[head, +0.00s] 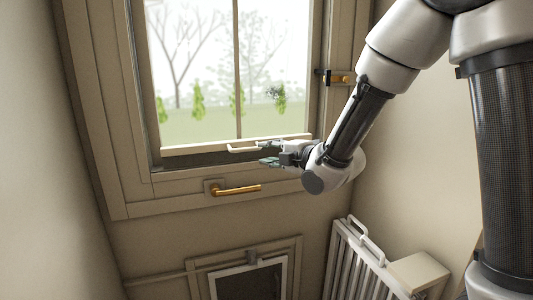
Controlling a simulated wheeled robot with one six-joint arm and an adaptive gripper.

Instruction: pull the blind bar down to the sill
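The blind bar (200,148) is a long cream bar across the bottom of the window, just above the dark lower edge of the frame. A pale loop handle (240,150) sticks out from it, right of its middle. My gripper (265,154) points left at the right end of this handle. Its two dark fingers look spread apart, one above the other. The upper finger overlaps the handle's end in the picture; I cannot tell whether they touch. The window sill (165,172) is the beige ledge below the bar.
A brass lever handle (240,189) juts out below the sill. A black and brass latch (337,78) is on the right window frame. A white radiator (355,265) and a small beige box (418,272) stand lower right. A small framed hatch (250,280) is below.

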